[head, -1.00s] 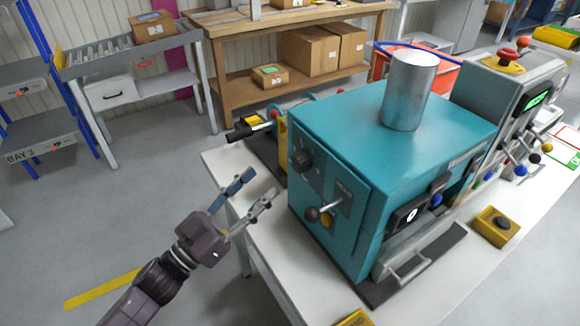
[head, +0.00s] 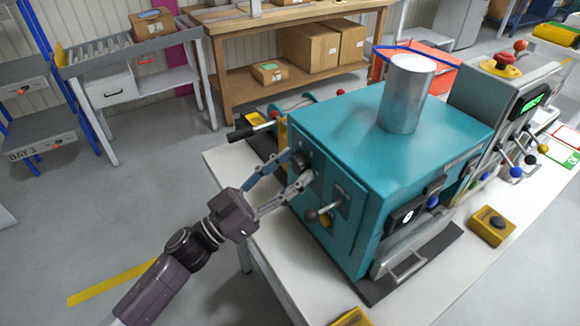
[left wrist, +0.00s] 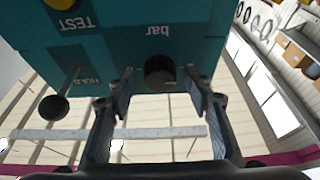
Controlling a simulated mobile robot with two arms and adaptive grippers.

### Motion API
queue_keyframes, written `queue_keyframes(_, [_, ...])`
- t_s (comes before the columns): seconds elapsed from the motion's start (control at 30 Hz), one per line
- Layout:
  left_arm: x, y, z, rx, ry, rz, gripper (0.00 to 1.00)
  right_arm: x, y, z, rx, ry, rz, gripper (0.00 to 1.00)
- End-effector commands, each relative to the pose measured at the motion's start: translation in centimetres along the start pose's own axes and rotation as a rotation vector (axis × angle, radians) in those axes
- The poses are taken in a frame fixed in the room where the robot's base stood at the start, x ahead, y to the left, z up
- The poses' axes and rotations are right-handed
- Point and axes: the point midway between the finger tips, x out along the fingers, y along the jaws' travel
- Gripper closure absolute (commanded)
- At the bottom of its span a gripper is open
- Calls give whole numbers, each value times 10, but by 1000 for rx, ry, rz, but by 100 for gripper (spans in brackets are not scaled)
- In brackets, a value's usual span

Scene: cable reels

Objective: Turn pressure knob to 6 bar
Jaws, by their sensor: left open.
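The dark round pressure knob (head: 299,160) is on the left end face of the teal machine (head: 350,125). In the left wrist view the knob (left wrist: 159,70) sits below an upside-down "bar" label. My left gripper (head: 304,168) is open at the knob, and its fingers partly hide it in the head view. In the left wrist view the open fingers (left wrist: 158,78) stand on either side of the knob, with gaps visible. The knob's pointer and scale cannot be read. My right gripper is not in view.
A lever with a dark ball (head: 312,215) sticks out of the same face, close to my left gripper. It also shows in the left wrist view (left wrist: 53,107). A metal cylinder (head: 407,95) stands on the machine. The floor left of the white table (head: 225,165) is clear.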

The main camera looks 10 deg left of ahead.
Motion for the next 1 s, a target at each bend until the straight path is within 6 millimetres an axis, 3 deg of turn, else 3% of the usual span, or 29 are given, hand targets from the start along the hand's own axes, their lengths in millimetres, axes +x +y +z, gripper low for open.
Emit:
queue_keyframes(0.17, [0, 0, 0, 0, 0, 0, 53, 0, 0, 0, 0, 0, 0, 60])
queue_keyframes(0.53, [0, 0, 0, 0, 0, 0, 94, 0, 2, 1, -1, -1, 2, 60])
queue_keyframes(1.0, [-1, -1, 0, 107, 1, 44, 95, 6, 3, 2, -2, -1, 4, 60])
